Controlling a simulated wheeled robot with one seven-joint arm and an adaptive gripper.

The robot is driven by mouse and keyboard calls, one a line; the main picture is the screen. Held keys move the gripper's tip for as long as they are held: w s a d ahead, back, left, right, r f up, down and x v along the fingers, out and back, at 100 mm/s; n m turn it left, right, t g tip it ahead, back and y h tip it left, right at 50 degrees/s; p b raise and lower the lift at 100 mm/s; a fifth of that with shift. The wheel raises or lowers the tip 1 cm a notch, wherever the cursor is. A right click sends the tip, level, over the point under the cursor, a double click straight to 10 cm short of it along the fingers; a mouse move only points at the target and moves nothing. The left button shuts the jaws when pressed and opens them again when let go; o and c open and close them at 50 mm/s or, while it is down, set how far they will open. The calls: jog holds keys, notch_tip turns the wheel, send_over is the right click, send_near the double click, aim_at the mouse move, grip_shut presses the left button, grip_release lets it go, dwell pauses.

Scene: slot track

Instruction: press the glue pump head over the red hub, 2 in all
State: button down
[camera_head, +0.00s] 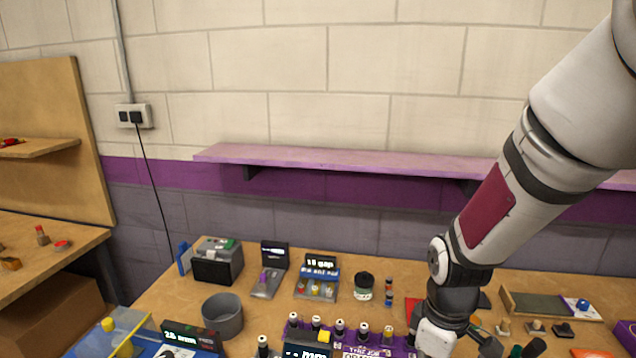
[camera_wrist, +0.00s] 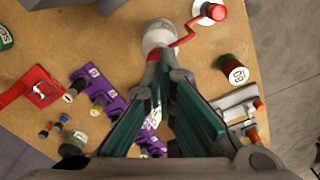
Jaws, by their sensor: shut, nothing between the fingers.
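In the wrist view, my gripper (camera_wrist: 166,72) points down at the bench with its green-padded fingers together at the tips and nothing held. Just beyond the tips is a pale, rounded bottle-like thing (camera_wrist: 158,33) that looks like the glue pump. A red spout-like arm (camera_wrist: 188,33) reaches from it toward the upper right. By that arm's end a red round part (camera_wrist: 215,12), probably the red hub, sits on a white disc. I cannot tell whether my fingertips touch the pump. In the head view, my gripper is low at the right, its fingertips out of sight.
A purple rack (camera_wrist: 100,92) with several small bottles lies left of my fingers, with a red bracket (camera_wrist: 42,90) beyond it. A grey round tub (camera_head: 223,315) stands left on the bench; a pink shelf (camera_head: 340,160) runs behind.

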jog(key=shift+f+b, duration=0.6)
jog(key=shift+f, duration=0.65)
jog(key=shift+r, duration=0.15)
jog(key=shift+r+p, duration=1.3)
jog(key=shift+r, duration=0.25)
jog(key=shift+s+r+p, duration=0.1)
jog(key=shift+r+p, duration=0.8)
jog(key=shift+r, duration=0.4)
jog(key=shift+r+p, duration=1.05)
jog(key=shift+r, duration=0.65)
